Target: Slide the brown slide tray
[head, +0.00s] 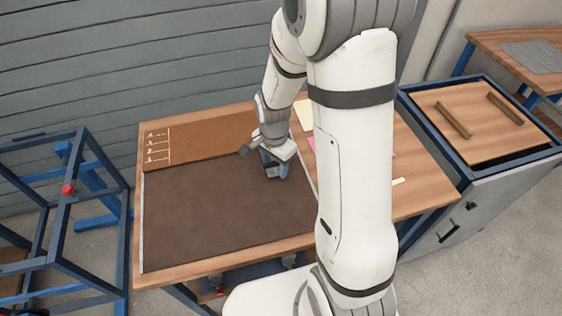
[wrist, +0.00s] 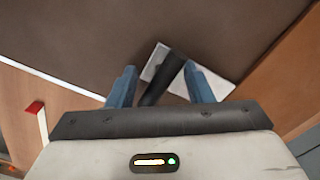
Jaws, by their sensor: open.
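The brown slide tray (head: 225,215) is a flat dark brown panel on the wooden table, in the left part of the head view. Its dark surface also fills the upper part of the wrist view (wrist: 210,25). A black bar-like handle (wrist: 163,80) on a pale plate (wrist: 153,62) shows at the tray's edge. My gripper (head: 274,172) is over the tray's right part. In the wrist view its two blue fingers (wrist: 160,86) are apart, with the black handle between them. I cannot tell whether either finger touches it.
A lighter brown strip with white marks (head: 205,138) lies behind the tray. A red-tipped white strip (wrist: 38,112) lies on the wood. A blue-framed rack (head: 68,190) stands left, and a cabinet with two wooden bars (head: 480,115) stands right. My arm hides part of the table.

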